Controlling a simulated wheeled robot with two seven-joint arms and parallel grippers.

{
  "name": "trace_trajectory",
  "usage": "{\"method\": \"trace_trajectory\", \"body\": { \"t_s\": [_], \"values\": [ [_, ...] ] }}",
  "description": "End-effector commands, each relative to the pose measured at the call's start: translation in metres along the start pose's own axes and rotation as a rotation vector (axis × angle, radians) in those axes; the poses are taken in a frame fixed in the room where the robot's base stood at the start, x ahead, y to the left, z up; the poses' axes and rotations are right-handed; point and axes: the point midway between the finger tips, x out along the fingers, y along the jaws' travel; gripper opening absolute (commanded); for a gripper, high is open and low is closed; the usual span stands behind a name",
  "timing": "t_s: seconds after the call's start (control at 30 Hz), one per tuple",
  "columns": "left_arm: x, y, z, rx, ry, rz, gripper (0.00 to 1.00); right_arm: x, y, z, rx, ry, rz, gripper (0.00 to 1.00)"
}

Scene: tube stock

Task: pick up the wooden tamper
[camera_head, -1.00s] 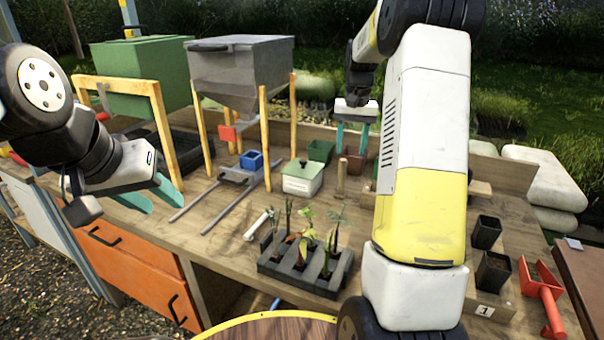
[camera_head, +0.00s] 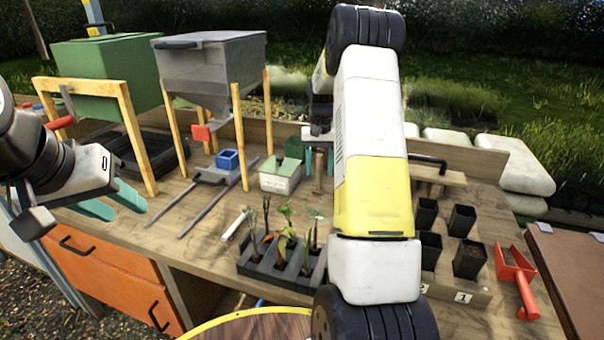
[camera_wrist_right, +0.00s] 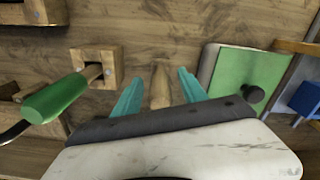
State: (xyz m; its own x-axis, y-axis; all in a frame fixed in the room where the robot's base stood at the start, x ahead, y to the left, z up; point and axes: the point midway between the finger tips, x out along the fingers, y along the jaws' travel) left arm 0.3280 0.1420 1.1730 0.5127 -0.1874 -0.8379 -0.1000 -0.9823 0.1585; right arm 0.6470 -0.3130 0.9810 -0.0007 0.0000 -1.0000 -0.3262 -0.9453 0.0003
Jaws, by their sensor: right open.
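The wooden tamper (camera_head: 318,178) stands on the bench as a slim pale wooden post, just right of the green-lidded white box. In the right wrist view, the tamper (camera_wrist_right: 160,86) shows between the two teal fingers of my right gripper (camera_wrist_right: 160,78), with gaps on both sides. In the head view my right gripper (camera_head: 320,166) is open around or just above the tamper, partly hidden by my arm; its exact height is unclear. My left gripper (camera_head: 126,208) is open and empty over the bench's left part.
The white box with a green lid (camera_head: 279,178) stands close by. A green-handled tool in a wooden holder (camera_wrist_right: 108,62) is on the other side. A seedling tray (camera_head: 275,268), black pots (camera_head: 469,258) and a red scoop (camera_head: 515,268) stand nearer the front.

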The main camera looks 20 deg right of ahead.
Motion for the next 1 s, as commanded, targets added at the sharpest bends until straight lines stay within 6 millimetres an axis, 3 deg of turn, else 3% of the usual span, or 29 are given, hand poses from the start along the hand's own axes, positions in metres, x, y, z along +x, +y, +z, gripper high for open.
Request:
{"method": "trace_trajectory", "body": {
  "t_s": [0.13, 0.37, 0.77, 1.0],
  "values": [
    [0.000, 0.000, 0.000, 0.000, 0.000, 0.000, 0.40, 0.000, 0.000, 0.000, 0.000, 0.000, 0.000, 0.46],
    [0.000, 0.000, 0.000, 0.000, 0.000, 0.000, 0.40, -0.001, 0.000, 0.000, 0.000, 0.001, 0.000, 0.01],
    [0.000, 0.000, 0.000, 0.000, 0.000, 0.000, 0.40, -0.002, 0.000, 0.000, 0.000, 0.002, 0.000, 0.00],
    [0.000, 0.000, 0.000, 0.000, 0.000, 0.000, 0.40, -0.020, 0.000, -0.001, 0.001, 0.004, -0.001, 0.00]
  ]
}}
